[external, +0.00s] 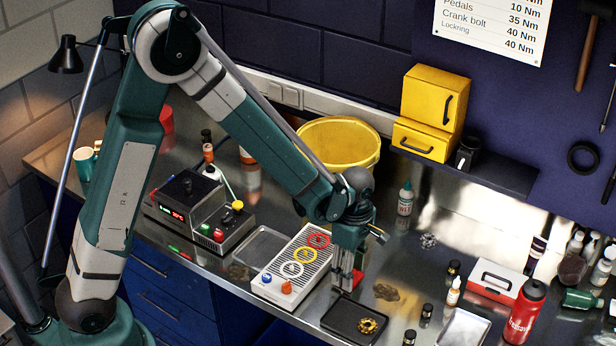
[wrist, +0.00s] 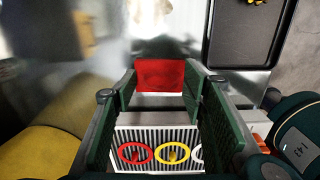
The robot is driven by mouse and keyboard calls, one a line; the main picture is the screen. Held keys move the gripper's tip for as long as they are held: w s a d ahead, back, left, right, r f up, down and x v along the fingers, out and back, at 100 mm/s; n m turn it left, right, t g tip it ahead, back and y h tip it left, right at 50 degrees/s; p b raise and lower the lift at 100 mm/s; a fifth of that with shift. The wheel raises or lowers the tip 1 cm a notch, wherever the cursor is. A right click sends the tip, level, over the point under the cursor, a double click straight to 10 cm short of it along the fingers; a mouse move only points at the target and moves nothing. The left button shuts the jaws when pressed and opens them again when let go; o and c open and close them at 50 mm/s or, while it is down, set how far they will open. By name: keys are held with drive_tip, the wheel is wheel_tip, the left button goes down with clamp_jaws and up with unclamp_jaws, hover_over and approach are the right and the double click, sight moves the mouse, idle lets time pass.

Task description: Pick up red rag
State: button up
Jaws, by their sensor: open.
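The red rag (wrist: 160,76) is a small bright red rectangle in the wrist view, lying on the metal bench top. My gripper (wrist: 159,92) is open, with its green-lined fingers on either side of the rag in that picture. In the external view my gripper (external: 347,281) points down, low over the bench. Only a red edge of the rag (external: 358,277) shows there, beside the fingers; the fingers hide the rest. I cannot tell whether the fingers touch the rag.
A white ribbed box (external: 297,266) with coloured rings stands just left of my gripper. A black tray (external: 345,333) with a gold part is in front. A yellow bucket (external: 346,131) stands behind. A red bottle (external: 525,312) and small bottles are to the right.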

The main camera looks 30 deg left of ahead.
drive_tip(key=shift+c, duration=0.5)
drive_tip(key=c, duration=0.8)
drive_tip(key=shift+o, duration=0.2)
drive_tip(key=shift+r, duration=0.15)
wheel_tip(320, 180, up, 10)
idle(0.6)
